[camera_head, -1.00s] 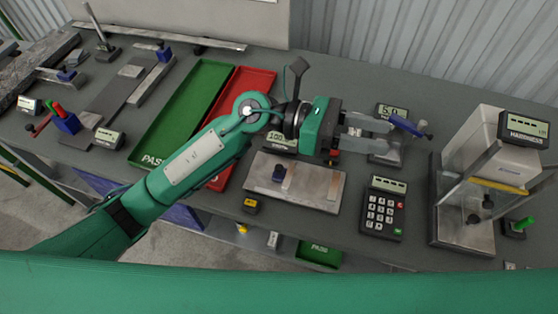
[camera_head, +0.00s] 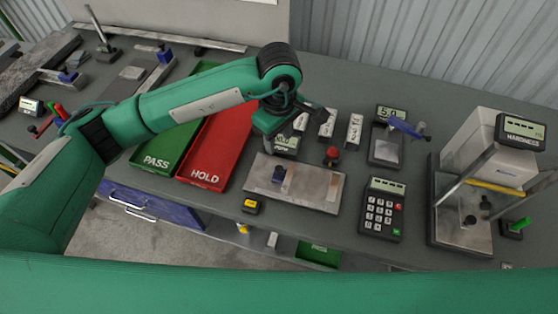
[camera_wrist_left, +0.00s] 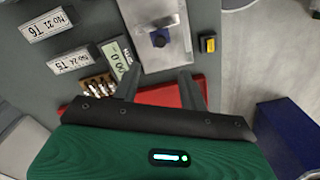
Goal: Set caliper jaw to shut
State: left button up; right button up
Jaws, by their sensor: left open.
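I cannot tell for certain which piece is the caliper. A steel plate (camera_head: 315,187) with a small dark blue block (camera_head: 279,174) lies mid-table. The plate (camera_wrist_left: 166,60) and blue block (camera_wrist_left: 158,38) also show in the left wrist view, beside a small digital readout (camera_wrist_left: 116,58). Another candidate is the steel rail with a blue slider (camera_head: 164,53) at the far left. My left gripper (camera_wrist_left: 159,84) is open and empty, its fingers apart near the plate's edge and over the red tray. In the head view its fingers are hidden. My right gripper is not in view.
A green PASS tray (camera_head: 160,152) and red HOLD tray (camera_head: 215,165) lie left of the plate. A red knob (camera_head: 332,153), white labelled tags (camera_head: 327,123) and a keypad (camera_head: 382,208) are nearby. A hardness tester (camera_head: 490,160) stands at the right.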

aim_at(279, 168)
pick_arm(q)
notch_tip(279, 168, down, 10)
jog(key=p, duration=0.3)
jog(key=shift+f+p, duration=0.2)
jog(key=shift+p, duration=0.2)
jog(key=shift+f, duration=0.45)
jog(key=shift+c, duration=0.4)
grip_shut()
